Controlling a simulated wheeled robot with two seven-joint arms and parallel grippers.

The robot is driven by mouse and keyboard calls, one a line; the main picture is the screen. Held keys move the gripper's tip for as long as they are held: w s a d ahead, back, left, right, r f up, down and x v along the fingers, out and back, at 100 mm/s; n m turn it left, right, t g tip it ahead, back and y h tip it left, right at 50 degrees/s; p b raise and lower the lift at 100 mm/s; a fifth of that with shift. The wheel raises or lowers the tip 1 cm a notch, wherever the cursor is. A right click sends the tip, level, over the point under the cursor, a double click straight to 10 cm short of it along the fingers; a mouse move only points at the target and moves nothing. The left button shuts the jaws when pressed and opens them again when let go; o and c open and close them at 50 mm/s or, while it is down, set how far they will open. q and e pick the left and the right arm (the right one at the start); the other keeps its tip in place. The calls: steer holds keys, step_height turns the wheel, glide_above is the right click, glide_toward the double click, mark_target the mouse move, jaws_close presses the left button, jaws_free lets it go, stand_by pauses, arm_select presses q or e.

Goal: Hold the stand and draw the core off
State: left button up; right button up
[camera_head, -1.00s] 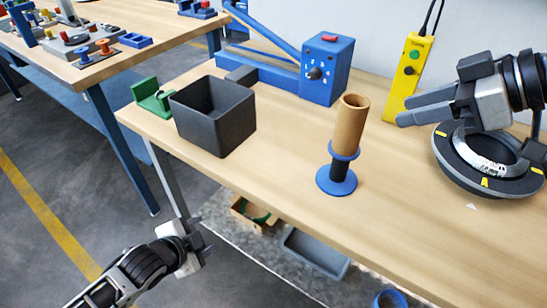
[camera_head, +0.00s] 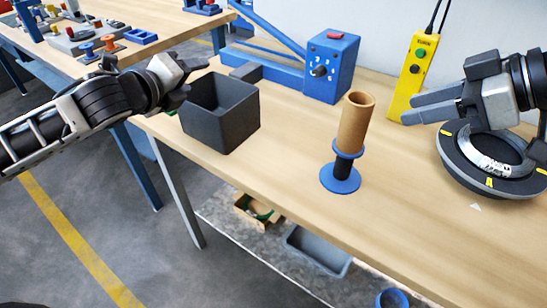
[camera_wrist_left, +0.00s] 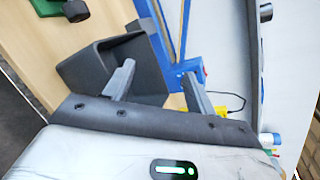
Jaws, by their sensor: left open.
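A brown cardboard core (camera_head: 355,122) stands upright on the blue stand (camera_head: 340,178), which has a round base, a dark post and a blue collar under the core. My left gripper (camera_head: 198,80) is open and empty at the dark bin's left rim, well left of the stand. Its spread fingers also show in the left wrist view (camera_wrist_left: 160,82), where neither core nor stand appears. My right gripper (camera_head: 408,108) is right of the core, apart from it, with nothing seen between its fingers. Whether its fingers are parted is unclear.
A dark square bin (camera_head: 222,125) stands left of the stand. A blue machine (camera_head: 330,70) and yellow control box (camera_head: 418,70) are behind. A dark ring fixture (camera_head: 475,180) lies under my right gripper. The wooden table is clear around the stand.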

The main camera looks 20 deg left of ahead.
arm_select(q)
steer(key=s+d+m+g+h, duration=0.1)
steer(key=s+d+m+h, duration=0.25)
steer(key=d, duration=0.35)
steer(key=s+d+m+g+h, duration=0.1)
steer(key=s+d+m+h, duration=0.15)
steer(key=d+m, duration=0.35)
steer(key=m+g+h, duration=0.3)
steer(key=m, duration=0.6)
glide_toward(338, 160)
steer(key=shift+m+g, duration=0.25)
steer(key=shift+g, duration=0.05)
steer(key=x, duration=1.1)
steer(key=shift+w+d+r, duration=0.15)
steer(key=shift+w+d, duration=0.05)
steer(key=shift+w, duration=0.15)
steer(key=c, duration=1.2)
